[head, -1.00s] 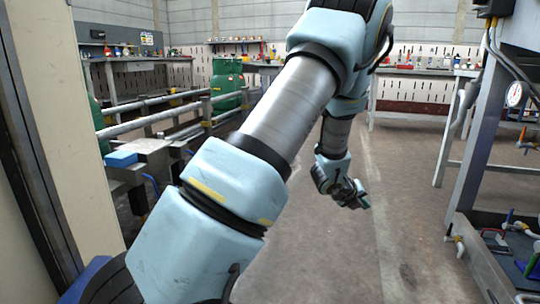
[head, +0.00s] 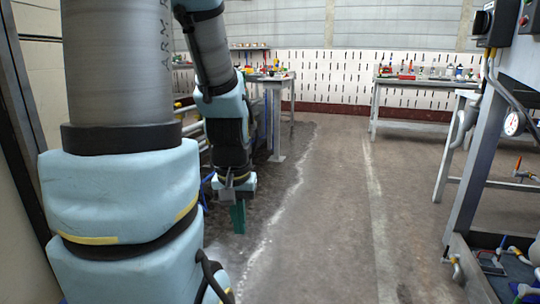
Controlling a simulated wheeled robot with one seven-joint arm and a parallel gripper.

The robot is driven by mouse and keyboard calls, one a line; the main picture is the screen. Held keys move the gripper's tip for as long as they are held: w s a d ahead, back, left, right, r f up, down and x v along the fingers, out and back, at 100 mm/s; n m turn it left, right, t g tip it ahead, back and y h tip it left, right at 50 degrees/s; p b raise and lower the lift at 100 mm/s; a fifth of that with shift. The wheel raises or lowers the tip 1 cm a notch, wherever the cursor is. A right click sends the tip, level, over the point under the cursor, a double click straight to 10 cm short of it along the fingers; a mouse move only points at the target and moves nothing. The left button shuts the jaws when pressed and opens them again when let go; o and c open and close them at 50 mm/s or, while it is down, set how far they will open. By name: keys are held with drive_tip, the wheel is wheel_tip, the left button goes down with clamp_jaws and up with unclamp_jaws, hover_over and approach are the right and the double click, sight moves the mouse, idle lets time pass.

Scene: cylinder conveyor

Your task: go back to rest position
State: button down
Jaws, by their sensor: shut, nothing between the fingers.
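My gripper (head: 238,217) hangs at the end of my light-blue and grey arm, left of the picture's middle in the head view. It points down over the floor, with narrow green finger parts at its tip. The fingers are together and I see nothing held between them. The forearm comes down from the top edge, and the thick upper arm links fill the left side, hiding much of what lies behind.
A metal frame with a pressure gauge (head: 512,123) and piping stands at the right. A workbench (head: 420,84) with small items stands at the back, and another bench (head: 262,79) is behind my arm. The concrete floor (head: 335,215) between is clear.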

wheel_tip(320, 180, up, 36)
drive_tip(key=p, duration=3.4)
drive_tip(key=shift+f, duration=0.2)
